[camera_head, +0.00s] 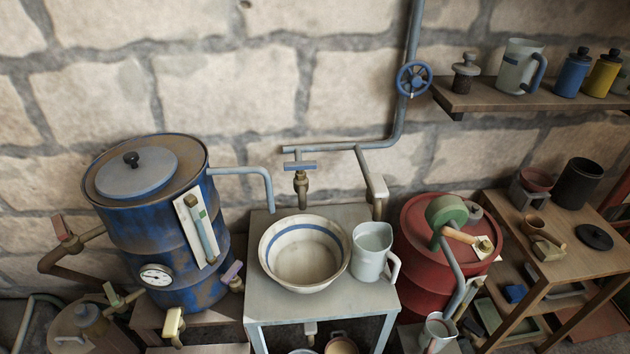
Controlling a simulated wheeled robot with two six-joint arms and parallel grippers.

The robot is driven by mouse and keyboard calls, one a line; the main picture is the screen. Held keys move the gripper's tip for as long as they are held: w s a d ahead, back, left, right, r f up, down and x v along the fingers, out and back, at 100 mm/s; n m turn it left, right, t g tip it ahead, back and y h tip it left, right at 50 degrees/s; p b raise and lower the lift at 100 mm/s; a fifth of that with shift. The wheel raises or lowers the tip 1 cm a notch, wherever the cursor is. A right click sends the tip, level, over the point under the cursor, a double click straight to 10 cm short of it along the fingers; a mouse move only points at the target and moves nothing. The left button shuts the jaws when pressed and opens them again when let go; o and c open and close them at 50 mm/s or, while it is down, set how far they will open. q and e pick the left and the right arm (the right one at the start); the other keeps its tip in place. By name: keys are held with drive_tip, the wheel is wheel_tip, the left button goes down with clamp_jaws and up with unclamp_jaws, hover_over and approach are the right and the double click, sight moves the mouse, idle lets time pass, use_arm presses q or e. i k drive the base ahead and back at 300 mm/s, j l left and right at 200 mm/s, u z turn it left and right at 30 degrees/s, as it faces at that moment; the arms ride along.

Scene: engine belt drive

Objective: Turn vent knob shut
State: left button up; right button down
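No part is plainly marked as the vent knob, and I cannot tell which one it is. A small black knob (131,158) sits on the grey lid (150,180) of the blue drum (165,245). A blue handwheel (413,78) is on the wall pipe. A brass tap with a blue bar handle (300,166) hangs above the bowl. Neither gripper shows.
A cream bowl (303,254) and a white jug (372,250) stand on the grey table (270,300). A wall shelf (500,92) and a wooden rack (555,265) hold containers.

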sight(486, 246)
drive_tip(key=l+z, duration=0.1)
drive_tip(key=z, duration=0.35)
drive_tip(key=l+z, duration=0.1)
drive_tip(key=z, duration=0.4)
drive_tip(key=l+z, duration=0.1)
drive_tip(key=z, duration=0.35)
drive_tip(key=i, duration=0.05)
